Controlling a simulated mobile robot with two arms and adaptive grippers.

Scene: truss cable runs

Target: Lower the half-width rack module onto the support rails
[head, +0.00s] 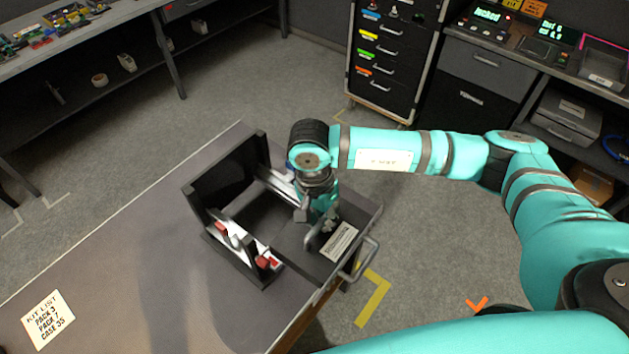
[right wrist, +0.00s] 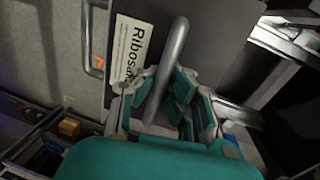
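The half-width rack module (head: 312,247) is a dark flat unit with a white label at its right end. It sits level at the right end of the black rack frame (head: 222,180). Two pale support rails show: the near one (head: 236,238) has red clips, the far one (head: 276,186) is partly behind my wrist. My right gripper (head: 318,222) points down over the module. In the right wrist view, its fingers (right wrist: 165,88) close in on both sides of the module's grey bar handle (right wrist: 176,45). Whether the module touches the rails is hidden. My left gripper is out of view.
A kit list card (head: 48,320) lies at the left. A drawer cabinet (head: 390,60) and shelves stand behind, beyond open floor.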

